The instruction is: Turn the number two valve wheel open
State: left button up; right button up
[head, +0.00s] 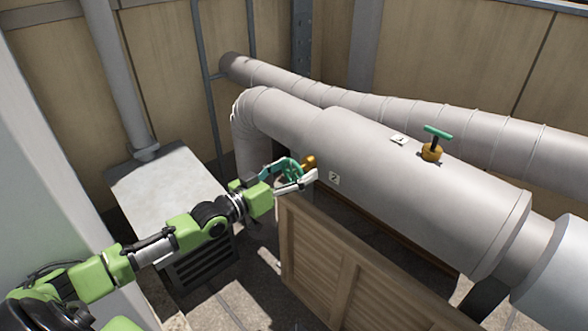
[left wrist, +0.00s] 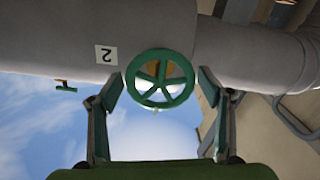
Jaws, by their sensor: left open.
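The green valve wheel (head: 291,167) stands on an orange stem (head: 309,162) on the side of the large grey pipe. A white label (head: 334,178) is on the pipe beside it. In the left wrist view the spoked wheel (left wrist: 160,78) faces me, and the label (left wrist: 106,55) reads 2, upside down. My left gripper (head: 294,177) is open at the wheel. In the left wrist view its fingers (left wrist: 160,84) stand on either side of the rim, with the wheel between them. I cannot tell whether either finger touches it. My right gripper does not show.
Another valve with a green T-handle (head: 437,132) and its own label (head: 398,139) sits on top of the large pipe (head: 420,190). A slatted wooden panel (head: 345,262) stands just below the wheel. A grey condenser box (head: 170,190) is at the left, below my arm.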

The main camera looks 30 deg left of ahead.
pick_arm(q)
jog(key=c, duration=1.1)
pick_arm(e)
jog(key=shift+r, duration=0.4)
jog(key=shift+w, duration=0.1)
